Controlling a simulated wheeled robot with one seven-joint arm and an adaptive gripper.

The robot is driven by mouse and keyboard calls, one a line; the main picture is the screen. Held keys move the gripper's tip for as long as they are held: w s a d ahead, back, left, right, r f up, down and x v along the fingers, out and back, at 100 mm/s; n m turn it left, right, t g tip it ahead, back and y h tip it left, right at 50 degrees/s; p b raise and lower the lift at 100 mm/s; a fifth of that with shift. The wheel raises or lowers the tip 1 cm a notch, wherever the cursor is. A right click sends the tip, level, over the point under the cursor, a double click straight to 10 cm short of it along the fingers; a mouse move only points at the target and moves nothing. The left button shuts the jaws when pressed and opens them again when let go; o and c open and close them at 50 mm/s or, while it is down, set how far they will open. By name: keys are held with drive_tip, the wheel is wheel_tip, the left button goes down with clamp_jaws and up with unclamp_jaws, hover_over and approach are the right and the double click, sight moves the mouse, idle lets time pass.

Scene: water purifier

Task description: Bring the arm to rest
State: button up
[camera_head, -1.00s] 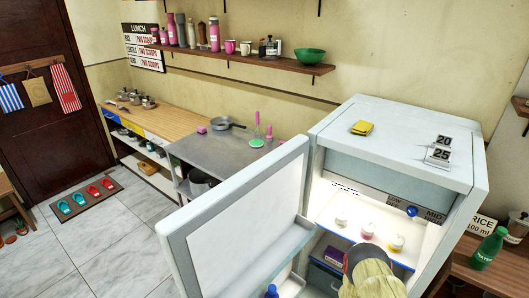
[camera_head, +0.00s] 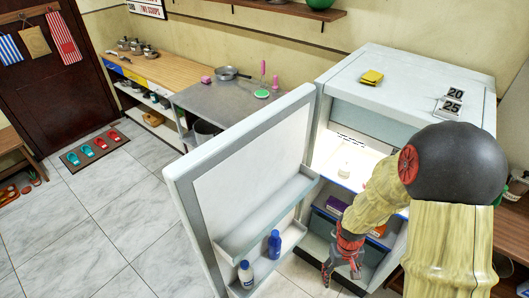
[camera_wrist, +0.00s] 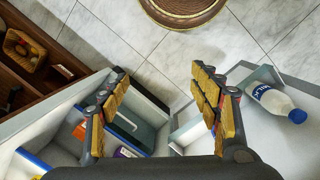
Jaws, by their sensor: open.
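My arm (camera_head: 440,235), yellowish and weathered with a dark round joint, is bent in front of the open fridge. My gripper (camera_head: 342,275) hangs low, pointing down, between the fridge body (camera_head: 405,85) and its open door (camera_head: 255,150). In the wrist view my gripper (camera_wrist: 160,82) has its two yellow-padded fingers wide apart with nothing between them. The arm hides part of the fridge interior and the right shelf area.
The door's lower shelf holds a blue bottle (camera_head: 274,244) and a white bottle with a blue cap (camera_head: 245,274). A purple box (camera_head: 337,205) sits in the fridge's lower part.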

drive_tip(key=s+a+r+t, duration=0.2)
drive_tip(key=r, duration=1)
drive_tip(key=s+a+r+t, duration=0.2)
drive_tip(key=s+r, duration=0.1)
drive_tip(key=r, duration=0.9)
drive_tip(key=s+a+r+m+t, duration=0.1)
drive_tip(key=s+a+r+t, duration=0.1)
drive_tip(key=r, duration=1)
drive_tip(key=shift+s+r+t+y, duration=0.2)
drive_tip(key=shift+r+t+y, duration=0.2)
drive_tip(key=shift+t, duration=0.1)
drive_tip(key=shift+c, duration=0.5)
